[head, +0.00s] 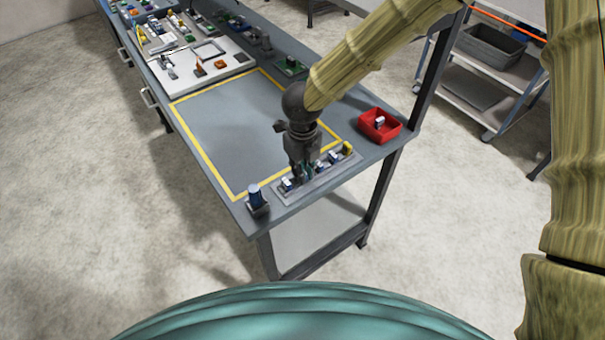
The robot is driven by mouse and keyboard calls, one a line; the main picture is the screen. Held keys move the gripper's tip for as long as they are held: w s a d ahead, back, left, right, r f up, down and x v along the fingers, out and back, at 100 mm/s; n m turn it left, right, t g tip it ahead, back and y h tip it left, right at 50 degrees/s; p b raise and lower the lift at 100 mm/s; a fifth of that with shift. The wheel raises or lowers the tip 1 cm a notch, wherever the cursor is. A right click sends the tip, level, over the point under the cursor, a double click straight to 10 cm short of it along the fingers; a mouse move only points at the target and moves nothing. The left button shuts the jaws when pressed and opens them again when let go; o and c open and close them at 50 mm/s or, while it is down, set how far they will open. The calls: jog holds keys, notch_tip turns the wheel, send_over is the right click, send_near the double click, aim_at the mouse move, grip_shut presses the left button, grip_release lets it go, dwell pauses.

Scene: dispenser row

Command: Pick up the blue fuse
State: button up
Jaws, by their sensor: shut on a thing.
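My gripper (302,172) points down over the grey dispenser row (316,180) at the near end of the bench. Its fingers are shut on a small part low in the row, between neighbouring pieces. The fingers hide most of that part, and I cannot make out its colour. A small blue-and-white piece (287,184) sits in the row just left of the fingers. More blue-and-white pieces (318,164) and a yellow one (347,148) stand in the row to the right. Which piece is the blue fuse is too small to tell.
A blue-topped device (255,196) stands at the near left corner of the bench. A red bin (380,125) with a small white piece in it is at the right edge. The yellow-outlined area (225,125) is bare. Crowded trays (200,65) lie farther back.

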jog(key=shift+r, duration=0.1)
jog(key=shift+r+b, duration=0.4)
jog(key=shift+r, duration=0.15)
notch_tip(320, 180, up, 2)
jog(key=shift+r+b, duration=0.1)
jog(key=shift+b, duration=0.4)
jog(key=s+d+r+b, duration=0.1)
jog(key=s+b, duration=0.3)
jog(key=s, duration=1.1)
jog(key=shift+s+d+r, duration=0.25)
jog(key=shift+s+d, duration=0.15)
jog(key=shift+d, duration=0.25)
jog(key=shift+r+p, duration=1)
jog(key=shift+p, duration=0.05)
notch_tip(320, 180, up, 3)
jog(key=p, duration=0.3)
jog(key=shift+f, duration=0.1)
